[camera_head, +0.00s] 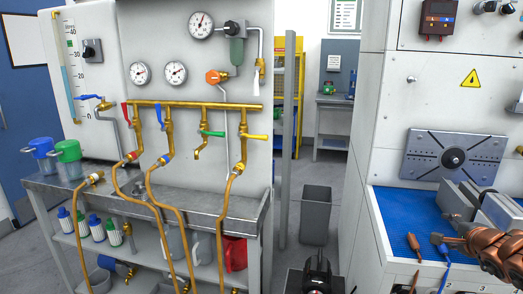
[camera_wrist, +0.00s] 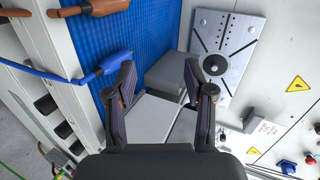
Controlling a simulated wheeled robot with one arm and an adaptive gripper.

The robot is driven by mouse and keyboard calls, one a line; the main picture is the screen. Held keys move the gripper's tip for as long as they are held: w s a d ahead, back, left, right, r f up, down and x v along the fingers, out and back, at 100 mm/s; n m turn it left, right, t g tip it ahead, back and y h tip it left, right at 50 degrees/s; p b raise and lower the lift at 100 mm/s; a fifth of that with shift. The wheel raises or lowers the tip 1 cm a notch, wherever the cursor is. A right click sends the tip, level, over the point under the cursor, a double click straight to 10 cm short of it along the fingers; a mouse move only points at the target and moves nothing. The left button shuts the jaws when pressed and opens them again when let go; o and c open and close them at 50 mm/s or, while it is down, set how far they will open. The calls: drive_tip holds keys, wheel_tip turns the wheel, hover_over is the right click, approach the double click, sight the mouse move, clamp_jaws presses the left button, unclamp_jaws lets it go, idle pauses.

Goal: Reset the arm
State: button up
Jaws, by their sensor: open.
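My gripper (camera_wrist: 158,78) shows in the wrist view with its two dark fingers spread apart and nothing between them. It is over the workbench with the blue mat (camera_wrist: 130,30), facing a grey block-like vise (camera_wrist: 168,75). The vise also shows at the right in the head view (camera_head: 459,201).
A blue-handled tool (camera_wrist: 72,76) and an orange-handled tool (camera_wrist: 95,7) lie left of the fingers in the wrist view. A slotted metal plate (camera_wrist: 222,50) is on the wall beyond. The test panel (camera_head: 190,85) with hoses stands left; a grey bin (camera_head: 315,215) stands mid-floor.

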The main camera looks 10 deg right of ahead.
drive_tip(key=w+a+r+n+y+p, duration=0.1)
drive_tip(key=w+a+r+n+y, duration=0.2)
drive_tip(key=a, duration=0.7)
drive_tip(key=w+a+r+n+y+p, duration=0.1)
drive_tip(key=w+a+r+n+y, duration=0.2)
drive_tip(key=a, duration=0.7)
drive_tip(key=s+a+r+n+g+y+p, duration=0.15)
drive_tip(key=s+a+n, duration=0.25)
drive_tip(key=a, duration=0.5)
drive_tip(key=s+a+n+g+y+p, duration=0.1)
drive_tip(key=s+a+n+g+y, duration=0.25)
drive_tip(key=a, duration=0.65)
drive_tip(key=s+a+f+n+g+h+p, duration=0.1)
drive_tip(key=s+a+f+n+g, duration=0.15)
drive_tip(key=s, duration=0.45)
drive_tip(key=s+a+f+n+g+p, duration=0.1)
drive_tip(key=s+a+n+g+p, duration=0.1)
drive_tip(key=s+a+g, duration=0.3)
drive_tip(key=s+d+n+g+h+p, duration=0.1)
drive_tip(key=s+d+h, duration=0.2)
drive_tip(key=s, duration=0.5)
drive_tip(key=s+d+n+g+h+p, duration=0.1)
drive_tip(key=s+d+h, duration=0.2)
drive_tip(key=s+d, duration=0.3)
drive_tip(key=s+f, duration=0.1)
drive_tip(key=s, duration=0.2)
drive_tip(key=shift+n+h, duration=0.3)
